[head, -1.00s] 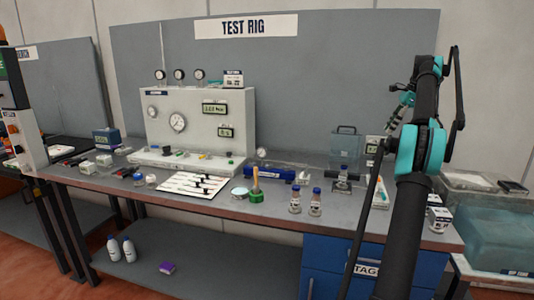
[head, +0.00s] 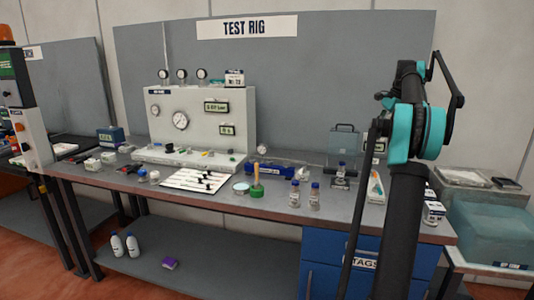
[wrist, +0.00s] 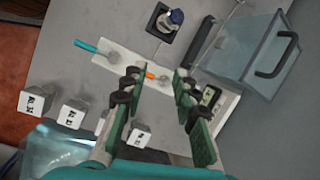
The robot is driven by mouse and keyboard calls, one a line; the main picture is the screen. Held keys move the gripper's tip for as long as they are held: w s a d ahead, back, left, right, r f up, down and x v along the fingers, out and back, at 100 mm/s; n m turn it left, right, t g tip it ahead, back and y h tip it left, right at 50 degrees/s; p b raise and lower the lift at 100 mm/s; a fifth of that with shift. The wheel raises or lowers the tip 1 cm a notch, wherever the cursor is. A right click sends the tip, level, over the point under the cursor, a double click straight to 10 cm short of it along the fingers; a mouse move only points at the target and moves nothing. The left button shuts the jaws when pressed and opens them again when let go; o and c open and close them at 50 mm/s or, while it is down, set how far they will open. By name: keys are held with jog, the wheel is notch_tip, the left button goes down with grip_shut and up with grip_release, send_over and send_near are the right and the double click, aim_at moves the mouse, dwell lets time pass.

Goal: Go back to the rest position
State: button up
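My gripper (wrist: 155,95) is open in the wrist view, its two green-padded fingers apart with nothing held between them. Beyond the fingertips lies a white tray (wrist: 170,85) with a teal-handled tool and an orange-tipped item on it. The gap to the tray cannot be judged exactly, but no contact shows. In the head view, my arm stands folded upright at the right, in front of the bench. There the gripper is mostly hidden behind my own arm links.
A clear bin (wrist: 250,50) with a dark handle and white boxes (wrist: 35,101) are near my gripper. A teal tank (head: 490,232) stands at the right.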

jog(key=s+a+f+n+h, duration=0.2)
jog(key=s+a+f+n, duration=0.6)
jog(key=s+a+f, duration=0.7)
jog(key=s+a+f+n, duration=0.3)
jog(key=s+f, duration=0.3)
jog(key=s, duration=0.3)
jog(key=s+a+f+n+t+h, duration=0.1)
jog(key=s+a+f+n, duration=0.2)
jog(key=s+f, duration=0.3)
jog(key=s+a+f+n+t, duration=0.1)
jog(key=s+a+f+n, duration=0.2)
jog(key=s+f, duration=0.4)
jog(key=s+a, duration=0.1)
jog(key=s, duration=0.4)
jog(key=shift+s+a+n, duration=0.15)
jog(key=shift+a+n, duration=0.25)
